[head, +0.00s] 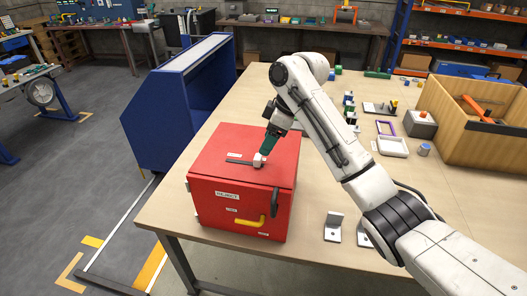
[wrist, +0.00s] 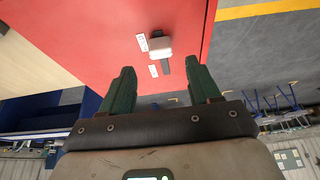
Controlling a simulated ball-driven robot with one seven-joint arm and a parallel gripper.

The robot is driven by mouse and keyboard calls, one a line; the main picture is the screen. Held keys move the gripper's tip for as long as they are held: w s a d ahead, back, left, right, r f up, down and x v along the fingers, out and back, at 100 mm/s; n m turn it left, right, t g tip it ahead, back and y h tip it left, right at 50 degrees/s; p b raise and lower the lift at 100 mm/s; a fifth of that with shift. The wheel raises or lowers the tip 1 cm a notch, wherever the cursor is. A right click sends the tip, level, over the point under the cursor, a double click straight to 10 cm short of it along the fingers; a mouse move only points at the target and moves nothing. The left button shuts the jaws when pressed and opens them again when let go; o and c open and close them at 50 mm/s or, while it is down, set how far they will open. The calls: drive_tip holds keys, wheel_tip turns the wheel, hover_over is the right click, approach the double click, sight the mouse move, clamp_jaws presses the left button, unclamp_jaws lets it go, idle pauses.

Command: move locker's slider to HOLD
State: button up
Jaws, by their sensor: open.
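The red locker (head: 215,170) stands on the near left part of the wooden table. On its top is a dark rail (head: 238,162) with a pale slider knob (head: 260,160) at the rail's right end. My gripper (head: 268,146) is just above the knob, pointing down. In the wrist view, the knob (wrist: 159,47) lies ahead of my open fingers (wrist: 161,70), not between them. Whether a fingertip touches anything cannot be told.
A blue cabinet (head: 160,110) stands at left. Small brackets (head: 334,228), a purple frame (head: 386,128) and a wooden crate (head: 455,125) are at right.

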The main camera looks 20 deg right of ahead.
drive_tip(key=shift+b+v, duration=0.3)
drive_tip(key=shift+v, duration=2.15)
